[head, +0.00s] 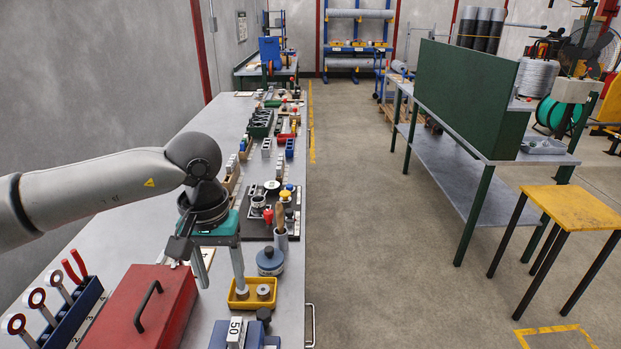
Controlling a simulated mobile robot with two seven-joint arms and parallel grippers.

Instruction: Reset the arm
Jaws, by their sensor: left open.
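My left arm (95,185) comes in from the left over the long grey workbench. My left gripper (221,280) hangs from it, pointing down, with its two fingers apart. I see nothing held between the fingers. One fingertip is just above or beside a yellow tray (251,294) holding small round metal parts; I cannot tell whether they touch. My right arm and right gripper do not show.
A red toolbox (140,308) and a blue rack with tools (70,312) stand at the near left. A blue-grey round container (270,261) is near the gripper. Small parts crowd the bench (215,118). Open floor (370,230) lies right, before a yellow stool (572,207).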

